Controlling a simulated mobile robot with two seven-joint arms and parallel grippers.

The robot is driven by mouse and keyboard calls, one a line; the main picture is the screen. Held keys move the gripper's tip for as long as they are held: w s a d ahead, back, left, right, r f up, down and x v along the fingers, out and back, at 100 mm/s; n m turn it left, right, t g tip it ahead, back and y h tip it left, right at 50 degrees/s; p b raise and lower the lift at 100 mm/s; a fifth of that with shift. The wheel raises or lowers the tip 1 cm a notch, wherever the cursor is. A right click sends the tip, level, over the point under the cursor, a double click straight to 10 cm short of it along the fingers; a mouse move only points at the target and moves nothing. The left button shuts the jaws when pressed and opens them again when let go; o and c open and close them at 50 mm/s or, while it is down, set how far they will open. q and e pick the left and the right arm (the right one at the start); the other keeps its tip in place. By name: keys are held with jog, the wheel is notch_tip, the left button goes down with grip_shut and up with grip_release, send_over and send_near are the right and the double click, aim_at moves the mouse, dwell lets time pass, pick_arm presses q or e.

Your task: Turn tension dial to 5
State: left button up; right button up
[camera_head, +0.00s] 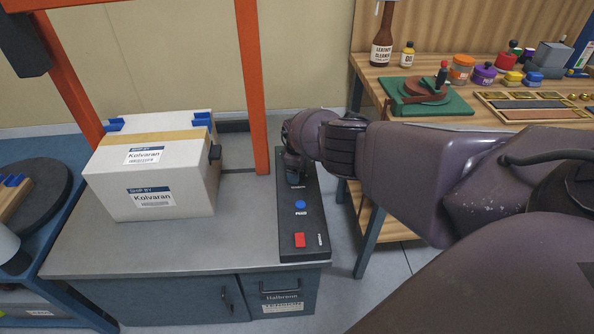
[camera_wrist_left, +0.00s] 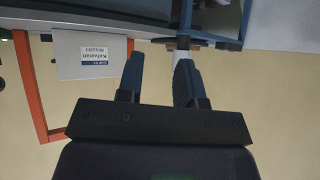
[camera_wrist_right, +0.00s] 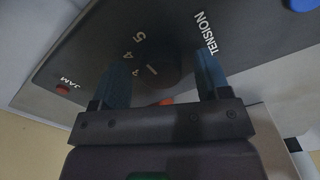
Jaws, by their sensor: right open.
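The black control panel (camera_head: 309,217) lies along the right side of the grey machine top. In the right wrist view, the dark tension dial (camera_wrist_right: 158,66) carries a short pale pointer mark, with the printed numbers 5 and 4 beside it and the word TENSION nearby. The mark's exact setting is hard to read. My right gripper (camera_wrist_right: 164,76) is open, with one finger on each side of the dial; contact is not clear. In the head view my right gripper (camera_head: 292,165) covers the dial. My left gripper (camera_wrist_left: 158,72) is open and empty, away from the panel.
A wooden bench (camera_head: 375,75) with bottles is at right.

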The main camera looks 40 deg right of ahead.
notch_tip(320, 180, up, 6)
jog(key=p, duration=0.2)
jog(key=shift+w+p, duration=0.1)
jog(key=shift+p, duration=0.2)
pick_arm(q)
jog(key=r, duration=0.1)
jog(key=r+p, duration=0.1)
jog(key=s+r+p, duration=0.1)
jog(key=shift+a+r, duration=0.2)
jog(key=shift+a, duration=0.1)
pick_arm(e)
notch_tip(320, 180, up, 5)
jog(key=shift+f, duration=0.1)
pick_arm(q)
jog(key=shift+w, duration=0.1)
